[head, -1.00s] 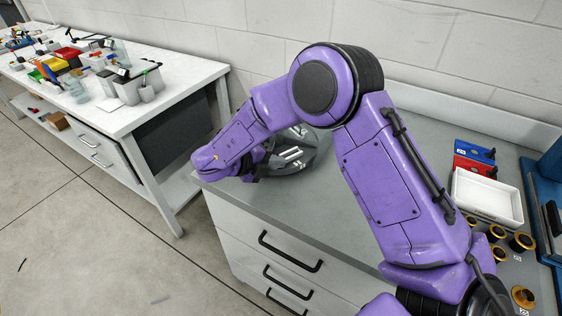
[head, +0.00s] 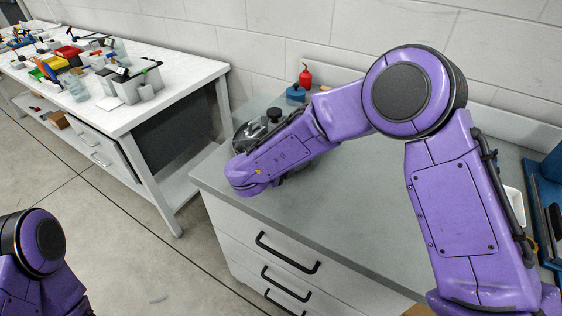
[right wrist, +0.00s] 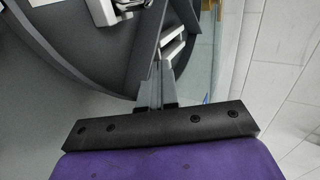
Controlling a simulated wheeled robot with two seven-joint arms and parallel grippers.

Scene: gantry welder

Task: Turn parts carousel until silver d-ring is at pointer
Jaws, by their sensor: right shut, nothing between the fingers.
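The parts carousel (head: 243,143) is a dark grey round tray with dividers and a black knob (head: 273,114), at the bench's far left corner. My right forearm hides much of it in the head view. The right wrist view shows its dark tray (right wrist: 60,30) close up, with bright metal parts (right wrist: 103,10) in its compartments. I cannot tell which part is the silver d-ring, and I cannot make out the pointer. My right gripper (right wrist: 162,75) is shut and empty by the carousel's edge; contact is unclear. My left gripper is out of view.
A red bottle (head: 305,76) and a blue object (head: 295,93) stand behind the carousel near the wall. The grey bench top (head: 365,200) is clear in the middle. A white table (head: 185,85) with bins stands to the left across a gap.

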